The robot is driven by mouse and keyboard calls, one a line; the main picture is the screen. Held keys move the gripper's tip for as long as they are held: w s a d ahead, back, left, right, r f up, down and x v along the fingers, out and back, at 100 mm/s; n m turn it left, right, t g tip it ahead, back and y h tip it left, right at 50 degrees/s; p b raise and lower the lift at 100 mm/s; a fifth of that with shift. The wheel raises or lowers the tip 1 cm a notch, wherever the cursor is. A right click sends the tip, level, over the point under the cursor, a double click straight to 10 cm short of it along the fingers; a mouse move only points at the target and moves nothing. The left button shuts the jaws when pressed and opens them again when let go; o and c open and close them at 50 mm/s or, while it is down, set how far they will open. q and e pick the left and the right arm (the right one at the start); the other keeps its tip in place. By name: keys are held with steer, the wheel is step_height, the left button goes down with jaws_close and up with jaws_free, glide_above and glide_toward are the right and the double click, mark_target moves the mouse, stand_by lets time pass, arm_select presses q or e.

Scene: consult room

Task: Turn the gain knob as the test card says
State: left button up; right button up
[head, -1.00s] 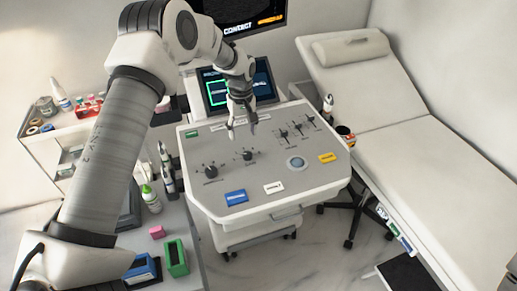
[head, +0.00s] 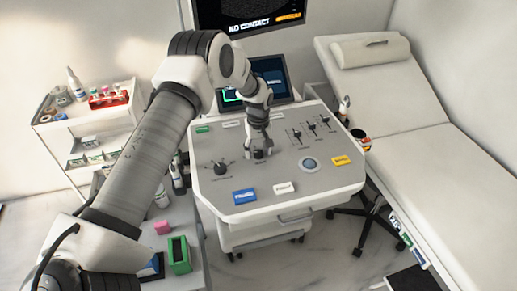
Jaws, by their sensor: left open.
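The grey control panel (head: 270,188) of a console carries two black knobs on its left half. The left knob (head: 221,168) stands free. The right knob (head: 260,155) is under my left gripper (head: 259,150), which points down with its open fingers at the knob and partly hides it. I cannot tell whether the fingers touch it. The print beside the knobs is too small to read, so I cannot tell which is the gain knob. I cannot make out a test card for sure. My right gripper is not in view.
Three sliders (head: 312,130), a round trackball (head: 308,165), and blue (head: 244,196), white (head: 285,187) and yellow (head: 342,160) labelled pieces share the panel. A small screen (head: 271,84) stands behind it. A couch (head: 400,120) is on the right, a shelf cart (head: 85,120) on the left.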

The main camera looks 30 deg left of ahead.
arm_select(q)
jaws_close()
steer(key=shift+m, duration=0.4)
steer(key=m+b, duration=0.1)
steer(key=m, duration=0.3)
steer(key=shift+m, duration=0.3)
steer(key=m+b, duration=0.1)
steer(key=m, duration=0.5)
steer(key=shift+b, duration=0.35)
steer(key=m+b, duration=0.1)
steer(key=m, duration=0.5)
steer(key=shift+m, duration=0.3)
steer(key=m, duration=0.5)
steer(key=shift+m+b, duration=0.3)
steer(key=shift+m, duration=0.1)
steer(key=shift+r, duration=0.1)
